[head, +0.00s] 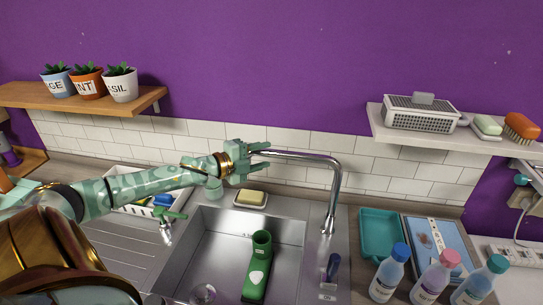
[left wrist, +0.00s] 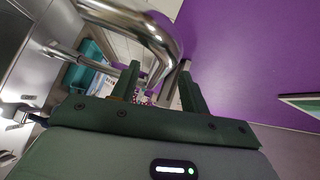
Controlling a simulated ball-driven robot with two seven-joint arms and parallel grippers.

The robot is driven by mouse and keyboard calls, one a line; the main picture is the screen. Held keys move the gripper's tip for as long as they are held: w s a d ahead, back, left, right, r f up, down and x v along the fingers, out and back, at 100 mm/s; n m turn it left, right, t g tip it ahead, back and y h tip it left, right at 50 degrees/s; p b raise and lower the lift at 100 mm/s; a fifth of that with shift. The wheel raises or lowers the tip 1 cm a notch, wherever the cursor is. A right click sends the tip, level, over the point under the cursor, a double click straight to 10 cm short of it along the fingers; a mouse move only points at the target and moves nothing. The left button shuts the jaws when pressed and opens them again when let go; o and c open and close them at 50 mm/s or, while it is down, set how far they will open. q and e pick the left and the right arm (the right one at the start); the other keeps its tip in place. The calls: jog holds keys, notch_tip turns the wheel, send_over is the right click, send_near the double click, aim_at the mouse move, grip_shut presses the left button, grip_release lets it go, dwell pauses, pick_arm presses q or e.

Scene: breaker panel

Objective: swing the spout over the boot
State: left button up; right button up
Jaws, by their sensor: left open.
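The green boot (head: 259,267), with a pale mark on its front, stands in the steel sink. In the left wrist view the curved chrome pipe (left wrist: 148,30) looms close above the two fingers (left wrist: 160,88). I cannot tell whether it touches them. My right gripper is not in view.
A soap dish (head: 251,199) sits on the sink's back rim. A teal tray (head: 380,232) and several bottles (head: 437,277) stand at right.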

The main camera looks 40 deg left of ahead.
pick_arm(q)
jog(key=shift+x, duration=1.8)
grip_shut()
